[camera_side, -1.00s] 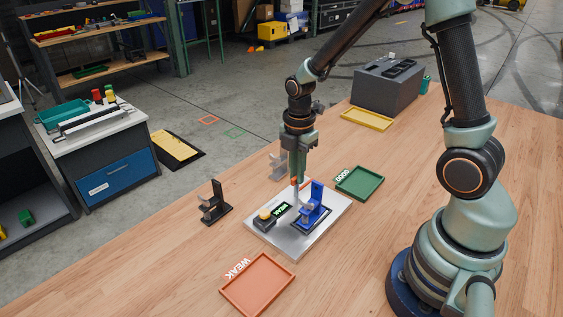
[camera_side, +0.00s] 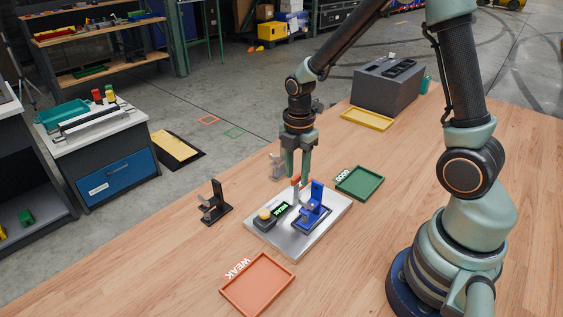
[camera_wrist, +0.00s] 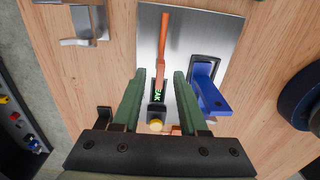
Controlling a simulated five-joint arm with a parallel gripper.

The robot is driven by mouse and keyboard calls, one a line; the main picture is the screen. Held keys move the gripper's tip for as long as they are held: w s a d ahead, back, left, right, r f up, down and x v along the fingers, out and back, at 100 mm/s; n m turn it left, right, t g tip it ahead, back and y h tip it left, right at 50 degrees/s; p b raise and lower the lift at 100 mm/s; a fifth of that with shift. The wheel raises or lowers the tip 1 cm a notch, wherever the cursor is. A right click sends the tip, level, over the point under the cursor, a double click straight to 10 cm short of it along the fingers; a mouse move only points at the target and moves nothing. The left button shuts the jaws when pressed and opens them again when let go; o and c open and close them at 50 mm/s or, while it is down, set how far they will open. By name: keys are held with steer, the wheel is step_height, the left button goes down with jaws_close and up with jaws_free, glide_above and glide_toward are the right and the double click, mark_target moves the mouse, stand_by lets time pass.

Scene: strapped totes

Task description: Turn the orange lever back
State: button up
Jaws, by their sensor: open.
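The orange lever (camera_wrist: 163,45) shows in the wrist view as a long bar over the metal plate (camera_wrist: 200,25), its near end close to the display. In the side view the lever (camera_side: 296,183) is partly hidden below my gripper. My gripper (camera_wrist: 160,72) is open, with one green finger on each side of the lever's near end. I cannot tell whether either finger touches it. In the side view my gripper (camera_side: 296,178) points down over the plate. The small display (camera_side: 281,210) shows green letters that seem to read WEAK.
A blue bracket (camera_side: 313,208) stands on the plate right of the lever, beside a yellow button (camera_side: 265,213). A black-and-grey bracket (camera_side: 214,205) stands left. The orange WEAK tray (camera_side: 257,287) is in front and the green GOOD tray (camera_side: 359,183) behind right.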

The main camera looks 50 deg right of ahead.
step_height(320, 180, up, 12)
stand_by(0.5)
steer(key=s+a+r+m+t, duration=0.3)
steer(key=s+r+m+t, duration=0.2)
steer(key=m, duration=1.3)
steer(key=s+r, duration=0.1)
steer(key=s, duration=0.2)
steer(key=shift+a+t, duration=0.2)
steer(key=shift+t, duration=0.1)
